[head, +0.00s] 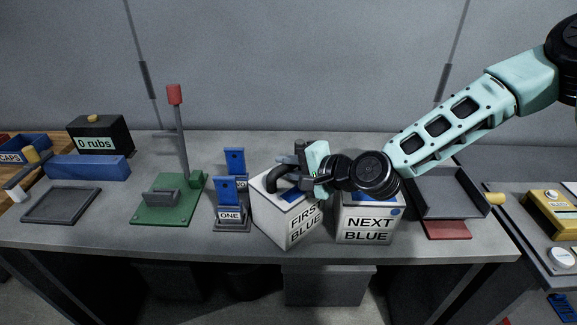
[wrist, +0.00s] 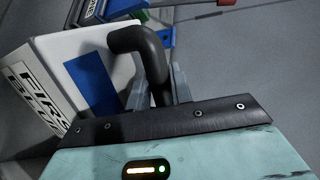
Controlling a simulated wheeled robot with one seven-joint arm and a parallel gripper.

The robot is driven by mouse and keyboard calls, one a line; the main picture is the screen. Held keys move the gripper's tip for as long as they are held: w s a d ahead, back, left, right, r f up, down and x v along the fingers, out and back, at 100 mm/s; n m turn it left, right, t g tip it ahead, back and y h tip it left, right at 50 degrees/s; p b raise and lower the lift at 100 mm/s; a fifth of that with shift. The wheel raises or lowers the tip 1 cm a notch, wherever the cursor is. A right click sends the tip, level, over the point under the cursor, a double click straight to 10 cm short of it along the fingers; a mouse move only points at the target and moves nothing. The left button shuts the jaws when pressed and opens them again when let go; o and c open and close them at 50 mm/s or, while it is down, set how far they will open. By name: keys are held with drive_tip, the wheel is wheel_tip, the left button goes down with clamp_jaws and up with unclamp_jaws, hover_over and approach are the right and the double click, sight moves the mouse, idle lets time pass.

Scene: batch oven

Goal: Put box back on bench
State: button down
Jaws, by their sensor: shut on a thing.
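A white box labelled FIRST BLUE (head: 287,222) is at the middle of the grey bench (head: 110,228), near its front edge. It is turned at an angle and looks slightly tilted; I cannot tell whether its base touches the bench. My gripper (head: 290,178) is shut on the dark curved handle on top of this box. In the wrist view the handle (wrist: 145,45) runs down between the fingers, and the white box with a blue patch (wrist: 92,82) shows at the left. The box's far side is hidden.
A second white box labelled NEXT BLUE (head: 368,228) stands close on the right. Blue upright holders (head: 231,200), one marked ONE, stand close on the left. A green base with a red-topped post (head: 170,200) is farther left. A grey tray (head: 450,195) is at the right.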

drive_tip(key=shift+f+b, duration=0.3)
drive_tip(key=shift+b, duration=0.05)
idle(0.4)
drive_tip(key=c, duration=1.2)
unclamp_jaws()
drive_tip(key=shift+o, duration=0.2)
drive_tip(key=shift+f, duration=0.25)
drive_tip(key=shift+s+d, duration=0.1)
drive_tip(key=shift+d, duration=0.05)
drive_tip(key=b+v, duration=1.4)
drive_tip(key=v, duration=0.3)
drive_tip(key=shift+r, duration=0.15)
